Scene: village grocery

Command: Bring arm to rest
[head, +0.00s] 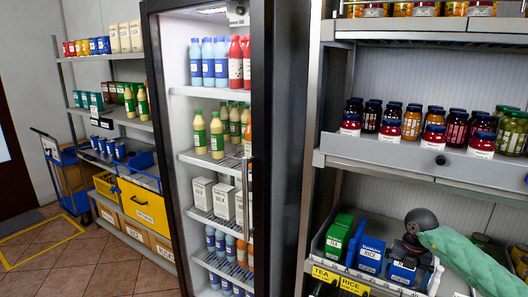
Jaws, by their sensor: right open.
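My right arm (465,258), in a pale green cover, comes in from the right edge in the head view. Its dark wrist (420,220) is in front of the right-hand rack. My right gripper (408,252) points down, open, over the lower shelf bin by a blue box (402,274). I see nothing held in it; the wrist partly hides its fingers, and I cannot tell if they touch the box. My left gripper is not in view.
The lower shelf also holds a green tea box (339,236) and a blue box (370,254). A jar shelf (370,155) is above the gripper. A tall drinks fridge (215,120) stands left of the rack. Tiled floor (75,270) is open at far left.

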